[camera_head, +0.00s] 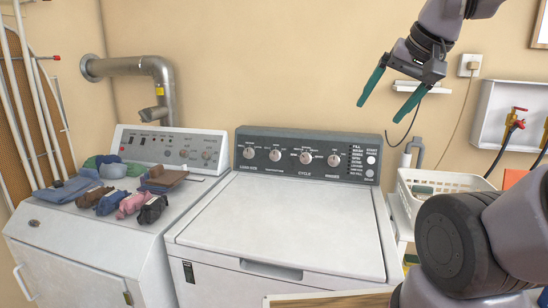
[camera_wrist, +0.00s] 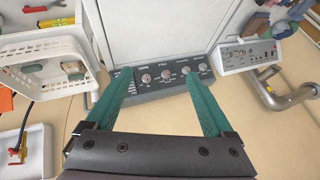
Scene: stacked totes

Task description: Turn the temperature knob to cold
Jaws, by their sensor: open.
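The washer's dark control panel (camera_head: 300,135) carries a row of pale round knobs. The temperature knob (camera_head: 275,155) is second from the left, above a small label too small to read clearly; its setting cannot be read. In the wrist view the panel appears upside down, with the temperature knob (camera_wrist: 186,70) near the right finger's tip. My gripper (camera_head: 380,112) is open and empty, with green fingers pointing down. It hangs above and to the right of the panel, apart from every knob. In the wrist view its fingers (camera_wrist: 159,74) frame the panel's middle.
The washer's white lid (camera_head: 290,215) is closed and clear. A dryer (camera_head: 80,245) with folded and rolled clothes on top stands left. A white basket (camera_head: 440,182) stands right of the washer. A wall shelf (camera_head: 420,87) is behind my gripper, and a metal duct (camera_head: 150,68) is at left.

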